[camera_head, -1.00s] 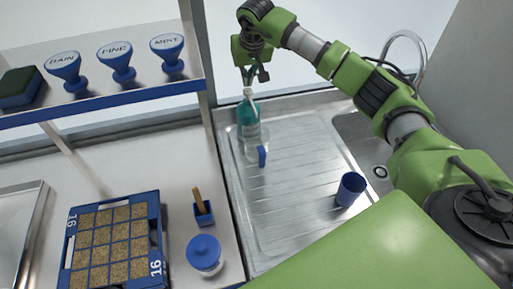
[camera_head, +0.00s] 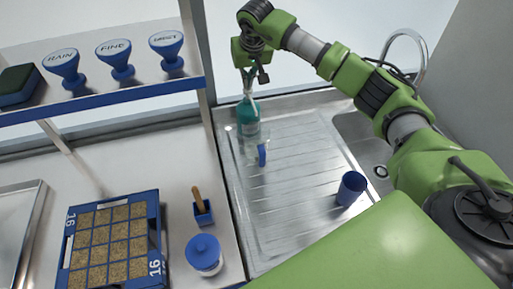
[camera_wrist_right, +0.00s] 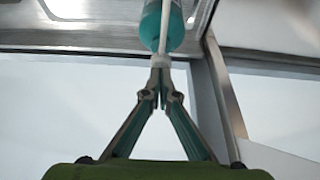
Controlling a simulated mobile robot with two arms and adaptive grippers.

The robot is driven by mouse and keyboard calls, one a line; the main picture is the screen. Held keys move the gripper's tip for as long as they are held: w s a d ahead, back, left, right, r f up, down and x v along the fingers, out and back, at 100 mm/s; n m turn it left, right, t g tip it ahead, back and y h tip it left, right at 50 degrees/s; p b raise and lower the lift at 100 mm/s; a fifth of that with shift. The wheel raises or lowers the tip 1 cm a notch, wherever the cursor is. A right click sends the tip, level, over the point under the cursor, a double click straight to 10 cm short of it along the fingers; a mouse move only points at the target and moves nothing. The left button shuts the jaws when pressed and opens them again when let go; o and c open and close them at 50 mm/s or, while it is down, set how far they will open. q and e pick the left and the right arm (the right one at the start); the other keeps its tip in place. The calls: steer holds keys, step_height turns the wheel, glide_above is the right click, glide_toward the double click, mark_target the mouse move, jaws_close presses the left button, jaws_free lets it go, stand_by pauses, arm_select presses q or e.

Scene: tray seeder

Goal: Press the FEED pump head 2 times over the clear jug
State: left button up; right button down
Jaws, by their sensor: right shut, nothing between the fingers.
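The teal FEED bottle (camera_head: 247,117) stands on the steel drainboard at the back left corner, its label unreadable. The clear jug (camera_head: 251,147) with a blue handle is close in front of it. My right gripper (camera_head: 251,90) points down at the top of the bottle, fingers shut and empty. In the right wrist view, the fingertips (camera_wrist_right: 160,84) meet at the white pump head (camera_wrist_right: 160,61), and a pale nozzle runs out over the teal bottle body (camera_wrist_right: 163,28). I cannot tell how far the pump is pressed. My left gripper is out of view.
A blue cup (camera_head: 351,189) stands on the drainboard (camera_head: 298,190) near the sink. Left are a seed tray (camera_head: 155,205), a blue-lidded jar (camera_head: 205,255), a small blue holder (camera_head: 203,214) and a shelf (camera_head: 110,100) with several blue stampers. The drainboard's middle is clear.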

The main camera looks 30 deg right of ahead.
steer(key=shift+s+f+b, duration=0.1)
steer(key=shift+f+b, duration=0.55)
steer(key=shift+f, duration=0.55)
steer(key=shift+r, duration=0.15)
steer(key=shift+r+p, duration=0.65)
steer(key=shift+r, duration=0.05)
steer(key=shift+r+p, duration=0.35)
steer(key=shift+r, duration=0.35)
steer(key=shift+f, duration=0.1)
